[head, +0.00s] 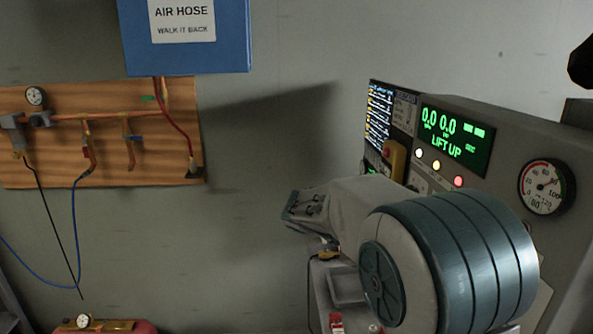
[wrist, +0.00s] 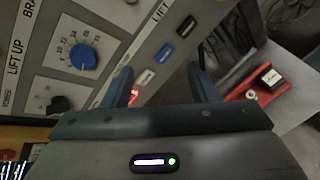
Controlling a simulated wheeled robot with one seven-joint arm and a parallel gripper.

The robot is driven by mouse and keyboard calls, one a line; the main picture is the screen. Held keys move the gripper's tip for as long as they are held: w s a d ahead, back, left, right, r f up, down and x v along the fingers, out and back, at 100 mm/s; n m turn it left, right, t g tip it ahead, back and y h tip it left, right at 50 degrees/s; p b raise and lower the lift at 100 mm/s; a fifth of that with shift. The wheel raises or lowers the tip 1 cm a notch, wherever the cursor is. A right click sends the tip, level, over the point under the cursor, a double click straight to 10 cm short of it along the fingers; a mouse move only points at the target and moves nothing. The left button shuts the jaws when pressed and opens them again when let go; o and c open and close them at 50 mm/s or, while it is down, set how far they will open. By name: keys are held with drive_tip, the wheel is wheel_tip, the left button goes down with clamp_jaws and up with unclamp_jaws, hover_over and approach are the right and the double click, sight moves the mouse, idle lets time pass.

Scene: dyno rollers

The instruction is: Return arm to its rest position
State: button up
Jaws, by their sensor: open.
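My gripper (wrist: 163,84) shows in the wrist view with its two dark fingers apart and nothing between them. It is over a grey control panel (wrist: 112,32) with a blue knob (wrist: 77,54) and a row of blue, black and pale rocker switches. I cannot tell whether a finger touches the panel. In the head view my thick teal and grey arm link covers the lower right, in front of the console (head: 507,135). I cannot make out the fingers there.
The console has a lit "LIFT UP" display (head: 455,139) and a round gauge (head: 546,187). A wooden board (head: 60,172) with hoses and a blue "AIR HOSE" box (head: 186,60) are on the left wall. A red tray (wrist: 238,109) shows at right in the wrist view.

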drive_tip(key=s+a+f+m+t+y, duration=0.2)
drive_tip(key=s+y, duration=0.4)
drive_tip(key=s, duration=0.3)
drive_tip(key=s+a+f+m+t+y, duration=0.1)
drive_tip(key=s+a+f+m+y, duration=0.4)
drive_tip(key=s, duration=0.4)
wheel_tip(320, 180, down, 2)
drive_tip(key=shift+s+f+m+t+y, duration=0.15)
drive_tip(key=shift+m+t+y, duration=0.25)
drive_tip(key=shift+m+y, duration=0.4)
